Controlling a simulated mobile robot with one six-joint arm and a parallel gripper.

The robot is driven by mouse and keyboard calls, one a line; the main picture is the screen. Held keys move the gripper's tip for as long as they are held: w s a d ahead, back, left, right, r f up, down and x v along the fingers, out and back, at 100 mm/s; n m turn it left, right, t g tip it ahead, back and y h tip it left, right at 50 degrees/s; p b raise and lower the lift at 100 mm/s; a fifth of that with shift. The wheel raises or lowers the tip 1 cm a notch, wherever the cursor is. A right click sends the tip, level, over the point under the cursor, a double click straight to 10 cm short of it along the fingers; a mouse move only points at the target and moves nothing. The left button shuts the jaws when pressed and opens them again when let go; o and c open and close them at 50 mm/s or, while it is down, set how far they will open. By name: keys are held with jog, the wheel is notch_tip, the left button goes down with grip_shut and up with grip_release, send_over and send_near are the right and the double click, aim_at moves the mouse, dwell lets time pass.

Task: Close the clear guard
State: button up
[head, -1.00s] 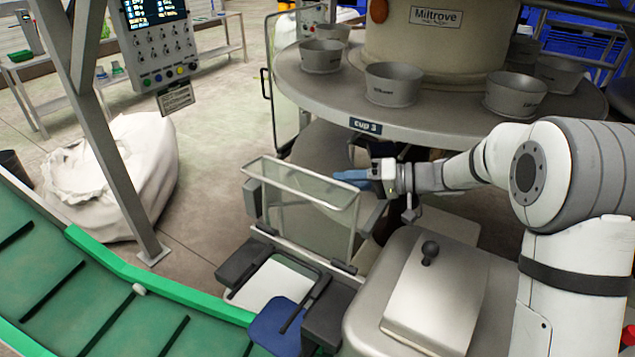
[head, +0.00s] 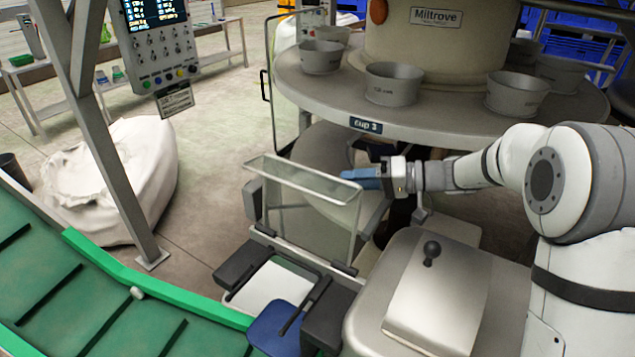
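The clear guard (head: 308,213) is a see-through panel in a pale frame. It stands raised and upright, with its lower edge at the dark clipper jaws (head: 240,264) and a white plate (head: 274,284) in front of it. My gripper (head: 348,175) has blue fingers and is beside the guard's upper right corner, pointing left. The fingertips look close to the frame or just behind it; I cannot tell whether they touch. The fingers appear as one blue shape from here, so their opening is hidden.
A metal housing with a black-knobbed lid (head: 432,290) stands below my arm. A round carousel with several cups (head: 394,84) is behind. A green conveyor (head: 90,300) runs at the left, near a grey post (head: 118,150) and a white sack (head: 115,185).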

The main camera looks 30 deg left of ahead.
jog(key=b+v, duration=0.2)
jog(key=v, duration=0.5)
jog(key=shift+d, duration=0.35)
jog(key=shift+w+r, duration=0.1)
jog(key=shift+r, duration=0.05)
